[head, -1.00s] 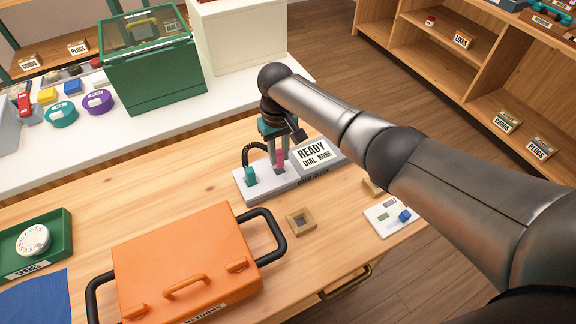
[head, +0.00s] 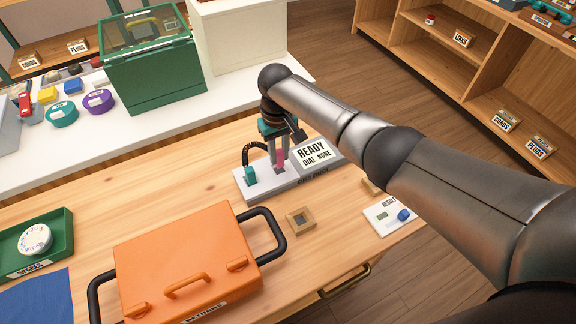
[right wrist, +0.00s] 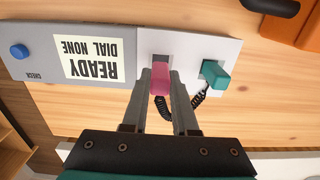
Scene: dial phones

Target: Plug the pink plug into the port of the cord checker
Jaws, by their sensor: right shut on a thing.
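The pink plug (head: 281,157) stands upright at the grey port on the cord checker (head: 255,190); it also shows in the right wrist view (right wrist: 160,79). My right gripper (head: 278,152) is shut on the pink plug, its fingers on either side of it. I cannot tell how deep the plug sits in the port. A teal plug (head: 250,174) with a black coiled cord stands beside it on the checker. The checker's sign (head: 315,152) reads "READY DIAL NONE". A blue check button (right wrist: 19,51) shows in the right wrist view. My left gripper is not in view.
An orange returns case (head: 190,255) with black handles lies in front of the checker. A small wooden frame (head: 300,219) and a result card (head: 390,215) lie nearby. A green spares tray (head: 62,225) holds a white dial.

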